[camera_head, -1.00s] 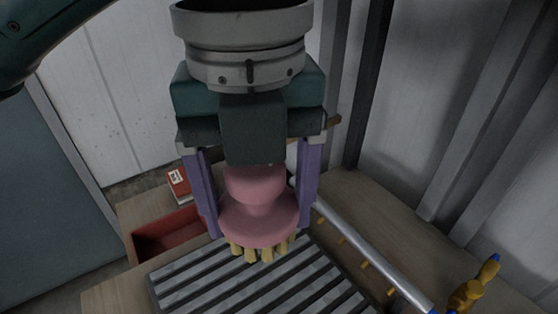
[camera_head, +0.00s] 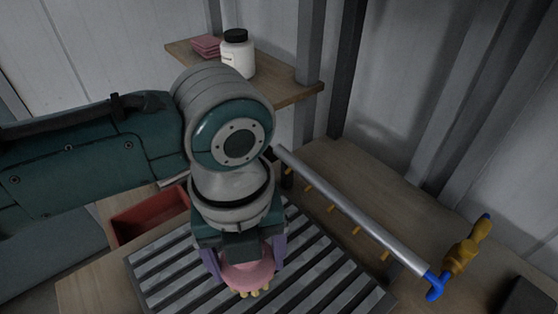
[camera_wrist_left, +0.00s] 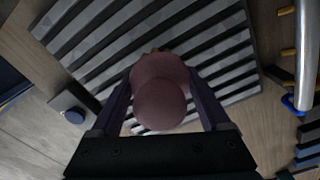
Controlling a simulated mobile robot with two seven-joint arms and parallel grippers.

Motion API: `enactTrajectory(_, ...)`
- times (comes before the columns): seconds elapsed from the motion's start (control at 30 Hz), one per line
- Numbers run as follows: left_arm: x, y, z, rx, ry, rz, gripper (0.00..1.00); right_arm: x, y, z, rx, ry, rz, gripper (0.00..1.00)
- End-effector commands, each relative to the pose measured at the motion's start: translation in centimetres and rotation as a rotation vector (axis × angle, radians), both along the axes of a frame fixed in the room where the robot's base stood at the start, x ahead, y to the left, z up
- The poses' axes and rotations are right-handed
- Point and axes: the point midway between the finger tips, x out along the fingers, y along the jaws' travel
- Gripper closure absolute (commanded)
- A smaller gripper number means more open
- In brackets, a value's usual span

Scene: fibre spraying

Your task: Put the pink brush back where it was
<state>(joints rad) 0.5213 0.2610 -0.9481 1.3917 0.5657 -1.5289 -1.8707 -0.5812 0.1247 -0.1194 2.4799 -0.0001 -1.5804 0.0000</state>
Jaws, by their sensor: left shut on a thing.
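The pink brush (camera_head: 250,276) has a round pink body and pale yellow bristles pointing down. My left gripper (camera_head: 243,268) is shut on it, with a purple finger on each side. The brush is over the front part of the grey slatted rack (camera_head: 315,255); I cannot tell whether the bristles touch the slats. The left wrist view shows the pink knob (camera_wrist_left: 160,92) between the two fingers, with the slats behind it. My right gripper is not in view.
A red tray (camera_head: 150,216) is left of the rack. A silver spray lance (camera_head: 350,208) with yellow nozzles and blue ends lies along the right side, near a yellow and blue fitting (camera_head: 466,250). A shelf (camera_head: 283,88) at the back holds a white jar (camera_head: 238,56) and pink pads (camera_head: 205,46).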

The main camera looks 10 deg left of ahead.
Motion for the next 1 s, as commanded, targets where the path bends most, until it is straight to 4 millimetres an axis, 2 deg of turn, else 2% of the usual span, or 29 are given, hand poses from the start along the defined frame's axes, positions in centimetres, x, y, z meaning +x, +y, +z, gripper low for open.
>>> enactTrajectory(0.03,-0.1,0.0,-1.1,0.001,0.003,0.001,0.72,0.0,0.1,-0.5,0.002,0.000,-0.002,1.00)
enactTrajectory(0.13,0.0,0.0,-2.0,0.000,0.001,0.000,0.72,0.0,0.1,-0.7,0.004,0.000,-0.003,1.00)
enactTrajectory(0.53,0.0,0.0,-2.5,-0.001,0.000,-0.001,0.72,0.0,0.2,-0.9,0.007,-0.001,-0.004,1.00)
enactTrajectory(0.57,0.0,0.0,-2.4,-0.001,0.000,-0.001,0.17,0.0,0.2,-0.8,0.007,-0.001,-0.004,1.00)
enactTrajectory(0.7,0.0,0.0,-2.3,0.000,0.000,0.000,0.01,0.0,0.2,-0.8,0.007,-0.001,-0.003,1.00)
enactTrajectory(1.0,0.0,0.0,-1.9,0.000,0.000,0.000,0.00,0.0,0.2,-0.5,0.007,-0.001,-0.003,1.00)
